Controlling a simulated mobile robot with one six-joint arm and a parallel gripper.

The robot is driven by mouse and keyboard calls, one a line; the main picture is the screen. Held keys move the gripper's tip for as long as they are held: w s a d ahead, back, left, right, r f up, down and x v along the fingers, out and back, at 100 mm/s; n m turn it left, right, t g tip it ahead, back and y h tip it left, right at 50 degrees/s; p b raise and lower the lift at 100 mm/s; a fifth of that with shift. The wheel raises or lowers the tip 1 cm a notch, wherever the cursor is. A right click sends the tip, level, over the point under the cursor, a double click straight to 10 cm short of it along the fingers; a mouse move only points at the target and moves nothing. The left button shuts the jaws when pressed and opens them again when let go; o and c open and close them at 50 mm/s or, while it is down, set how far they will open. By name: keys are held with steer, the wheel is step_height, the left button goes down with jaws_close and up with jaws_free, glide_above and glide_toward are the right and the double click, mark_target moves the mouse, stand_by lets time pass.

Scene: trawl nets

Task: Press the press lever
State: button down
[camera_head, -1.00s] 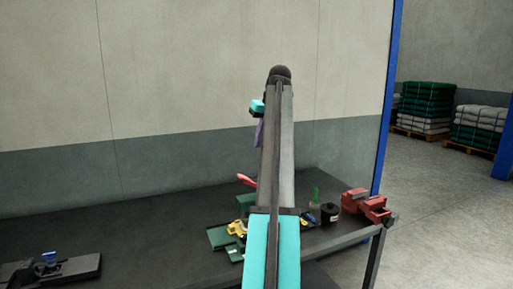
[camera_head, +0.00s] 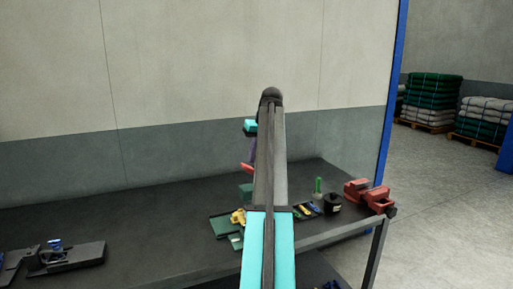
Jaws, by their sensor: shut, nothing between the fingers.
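The press lever (camera_head: 247,167) is a short red handle just left of my arm, above the table. The green press body (camera_head: 245,190) shows below it and is mostly hidden behind my arm. My gripper (camera_head: 253,149) is a narrow purple part hanging below the cyan wrist piece, partly covered by my arm link. It is shut and empty. Its lower end appears close above the red lever; I cannot tell whether they touch.
The dark table (camera_head: 150,208) holds a yellow item (camera_head: 238,217), a green bottle (camera_head: 318,187), a black spool (camera_head: 332,202), a red vise (camera_head: 368,195) and a black device (camera_head: 65,258). The table's middle left is clear. Stacked nets (camera_head: 432,98) stand behind right.

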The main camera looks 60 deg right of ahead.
steer(key=shift+w+a+f, duration=0.1)
steer(key=shift+a+f, duration=0.1)
steer(key=shift+f, duration=0.35)
steer(key=shift+d, duration=0.1)
steer(key=shift+f, duration=0.1)
